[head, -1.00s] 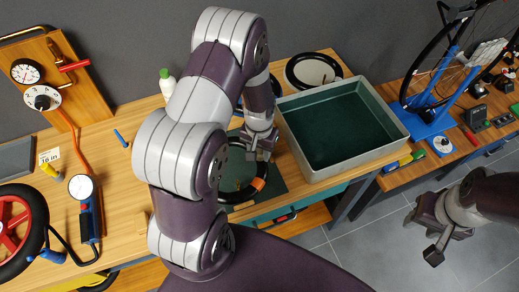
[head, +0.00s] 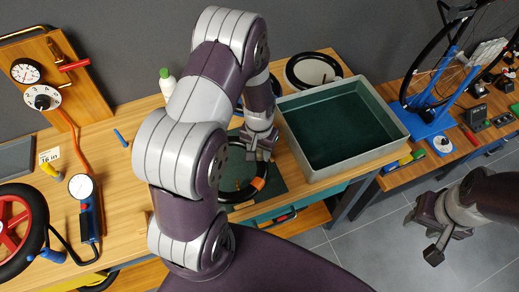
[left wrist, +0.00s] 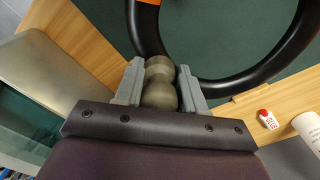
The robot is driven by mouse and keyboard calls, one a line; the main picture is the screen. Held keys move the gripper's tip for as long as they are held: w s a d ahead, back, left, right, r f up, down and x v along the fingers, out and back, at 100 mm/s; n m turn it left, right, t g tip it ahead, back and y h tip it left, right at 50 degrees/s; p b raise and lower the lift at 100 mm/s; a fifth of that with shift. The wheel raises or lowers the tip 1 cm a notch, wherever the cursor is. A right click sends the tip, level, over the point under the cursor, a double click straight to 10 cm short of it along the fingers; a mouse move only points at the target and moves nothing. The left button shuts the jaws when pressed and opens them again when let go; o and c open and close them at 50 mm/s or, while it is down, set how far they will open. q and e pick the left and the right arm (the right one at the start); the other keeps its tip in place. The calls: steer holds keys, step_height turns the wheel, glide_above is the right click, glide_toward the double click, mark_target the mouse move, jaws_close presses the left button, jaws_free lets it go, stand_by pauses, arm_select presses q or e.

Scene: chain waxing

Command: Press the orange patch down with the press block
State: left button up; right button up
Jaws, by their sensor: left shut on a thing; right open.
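The orange patch (head: 258,183) sits on a black inner tube (head: 240,197) lying on a dark green mat. In the left wrist view the patch (left wrist: 149,2) is cut off at the top edge. My left gripper (head: 260,153) is low over the tube's far side, away from the patch. It is shut on a rounded, grey-brown, knob-like piece (left wrist: 160,82), probably the press block, at the tube's edge. I cannot tell whether that piece touches the tube. My right gripper (head: 421,238) is open and empty, over the floor at the right.
A grey-rimmed water tub (head: 345,156) stands right of the tube. Behind are a white bottle with a green cap (head: 167,83) and a round black-rimmed dish (head: 314,70). A gauge pump (head: 83,190) and a wheel (head: 20,232) are at the left.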

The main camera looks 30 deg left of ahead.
arm_select(q)
steer(key=shift+s, duration=0.15)
steer(key=r+p, duration=0.7)
steer(key=r, duration=0.1)
steer(key=shift+w, duration=0.2)
stand_by(0.4)
